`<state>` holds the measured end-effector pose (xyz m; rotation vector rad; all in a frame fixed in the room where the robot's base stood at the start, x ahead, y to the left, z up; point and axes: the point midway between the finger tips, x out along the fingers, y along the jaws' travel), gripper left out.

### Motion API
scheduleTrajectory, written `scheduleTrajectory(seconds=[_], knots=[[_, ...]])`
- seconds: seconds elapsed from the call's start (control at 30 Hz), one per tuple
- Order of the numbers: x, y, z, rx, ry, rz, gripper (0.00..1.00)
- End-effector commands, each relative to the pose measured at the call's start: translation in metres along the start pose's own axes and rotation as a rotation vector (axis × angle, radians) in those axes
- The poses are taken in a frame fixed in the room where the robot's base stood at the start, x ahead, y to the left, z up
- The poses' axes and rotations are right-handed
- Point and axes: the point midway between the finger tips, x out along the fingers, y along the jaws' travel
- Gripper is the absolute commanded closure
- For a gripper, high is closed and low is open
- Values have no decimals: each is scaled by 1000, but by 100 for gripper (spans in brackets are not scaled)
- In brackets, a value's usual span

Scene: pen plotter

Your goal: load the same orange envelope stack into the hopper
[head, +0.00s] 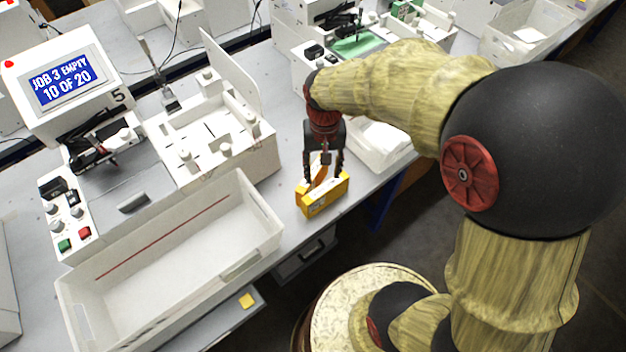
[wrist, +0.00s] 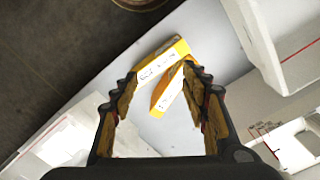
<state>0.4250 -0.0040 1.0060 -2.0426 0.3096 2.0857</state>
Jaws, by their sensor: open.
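Two yellow-orange pieces stand close together on the table's front edge, forming a V; I cannot tell if they are one stack or two. The longer piece (head: 326,197) faces front in the head view and shows a white label in the wrist view (wrist: 162,62). The slanted piece (head: 313,181) also has a white-faced strip in the wrist view (wrist: 166,96). My gripper (head: 325,172) points down over them, its fingers open and spread around or just above the pieces; contact cannot be told. The white hopper (head: 262,150), with round knobs and an upright back panel, stands to the left.
A plotter display (head: 66,82) reads "JOB 3 EMPTY 10 OF 20". A long empty white bin (head: 255,262) with a red line lies front left. A white tray (head: 385,150) sits just right of my gripper. Another plotter station stands behind.

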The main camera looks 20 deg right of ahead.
Motion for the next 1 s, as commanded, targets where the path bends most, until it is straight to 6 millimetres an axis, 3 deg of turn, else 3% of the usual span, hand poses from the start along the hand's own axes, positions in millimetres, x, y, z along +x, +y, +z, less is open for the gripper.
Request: scheduleTrajectory(seconds=[0.03, 0.1, 0.2, 0.37, 0.57, 1.0], knots=[[22, -3, -12, 56, -26, 8, 55], [43, -8, -28, 144, -42, 15, 55], [62, -14, -50, 270, -40, 18, 55], [52, -23, -83, 450, 13, -7, 55], [53, -24, -83, 561, 16, -10, 55], [91, -24, -81, 570, 16, -11, 55]])
